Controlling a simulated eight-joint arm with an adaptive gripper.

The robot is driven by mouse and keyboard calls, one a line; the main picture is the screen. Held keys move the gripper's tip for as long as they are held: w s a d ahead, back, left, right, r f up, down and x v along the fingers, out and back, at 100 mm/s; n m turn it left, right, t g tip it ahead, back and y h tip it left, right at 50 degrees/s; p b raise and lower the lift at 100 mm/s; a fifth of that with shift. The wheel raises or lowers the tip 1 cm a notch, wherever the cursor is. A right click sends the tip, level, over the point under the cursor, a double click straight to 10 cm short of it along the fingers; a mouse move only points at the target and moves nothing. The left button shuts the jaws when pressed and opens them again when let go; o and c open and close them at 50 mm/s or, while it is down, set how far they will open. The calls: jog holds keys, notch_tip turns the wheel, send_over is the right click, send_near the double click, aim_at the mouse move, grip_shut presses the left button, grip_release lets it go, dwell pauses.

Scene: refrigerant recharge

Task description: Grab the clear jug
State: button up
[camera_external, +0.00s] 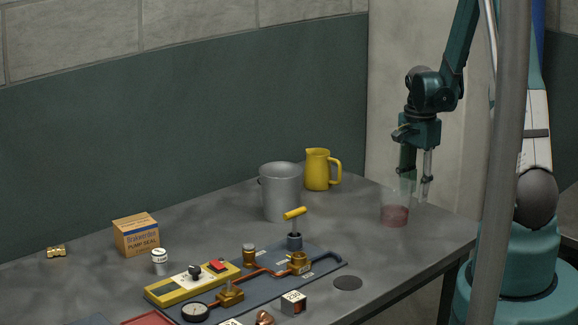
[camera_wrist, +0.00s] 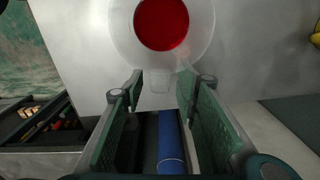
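The clear jug (camera_external: 395,209) stands near the right end of the grey table, with red liquid in its lower part. In the wrist view the jug (camera_wrist: 204,22) is seen from above, with a round red surface inside its clear wall. A small clear tab, perhaps its handle or spout, points toward my gripper. My gripper (camera_external: 417,186) points down at the jug's right side, close to its rim. In the wrist view my gripper (camera_wrist: 161,88) is open, with its fingers apart on either side of the tab. I cannot tell whether either finger touches the jug.
A yellow pitcher (camera_external: 318,170) and a grey metal bucket (camera_external: 281,192) stand to the left of the jug. A dark board (camera_external: 322,262) with gauges, valves and pipes lies at the front. A cardboard box (camera_external: 136,236) sits farther left. A grey pole (camera_external: 502,160) crosses the right foreground.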

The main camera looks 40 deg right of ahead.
jog(key=shift+c, duration=0.3)
grip_shut()
jog(key=shift+r, duration=0.3)
jog(key=shift+r, duration=4.55)
jog(key=shift+r, duration=0.15)
